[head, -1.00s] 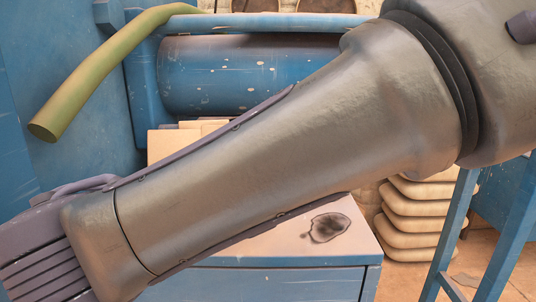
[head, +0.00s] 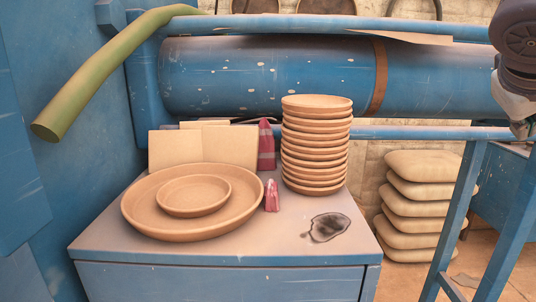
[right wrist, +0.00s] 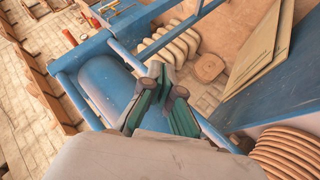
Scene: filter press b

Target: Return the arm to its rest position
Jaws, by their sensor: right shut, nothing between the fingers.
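My right gripper (head: 522,128) shows at the far right edge of the head view, pointing down beside the blue metal frame. It is shut and empty. The dark arm link above it is partly cut off by the picture edge. In the right wrist view, its fingers (right wrist: 165,88) are together over the blue press structure, with nothing between them. My left gripper is not in view.
A blue cabinet (head: 215,252) carries a stack of clay plates (head: 316,150), a large round dish (head: 140,215) and tan boards (head: 240,143). A blue cylinder (head: 250,75) runs behind. Stacked sacks (head: 415,210) stand right. A green hose (head: 95,75) hangs left.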

